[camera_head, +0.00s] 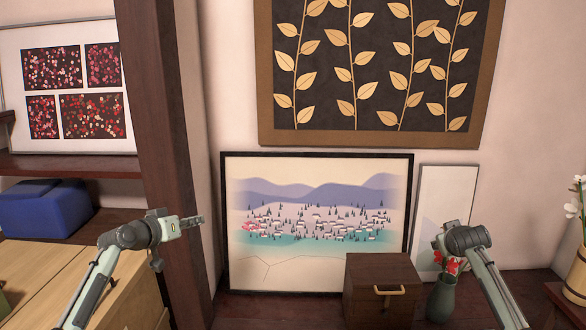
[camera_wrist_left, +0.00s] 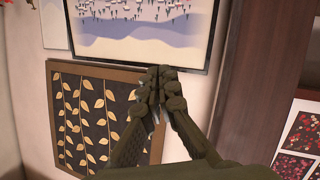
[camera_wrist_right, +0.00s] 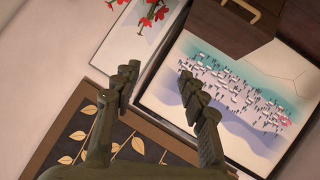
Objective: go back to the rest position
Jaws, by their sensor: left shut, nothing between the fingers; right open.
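My left gripper (camera_head: 188,221) is raised at the left of the head view, in front of the dark wooden post. In the left wrist view its fingers (camera_wrist_left: 161,88) are together and empty. My right arm rises at the lower right of the head view, and its wrist overlaps the red flowers; its fingers are hard to make out there. In the right wrist view my right gripper (camera_wrist_right: 156,84) has its fingers wide apart with nothing between them.
A dark wooden box (camera_head: 383,292) with a handle stands before the framed landscape picture (camera_head: 318,215). A dark vase (camera_head: 440,300) with red flowers is beside my right arm. A blue box (camera_head: 45,208) sits on the left shelf. A woven basket (camera_head: 575,272) is at the right edge.

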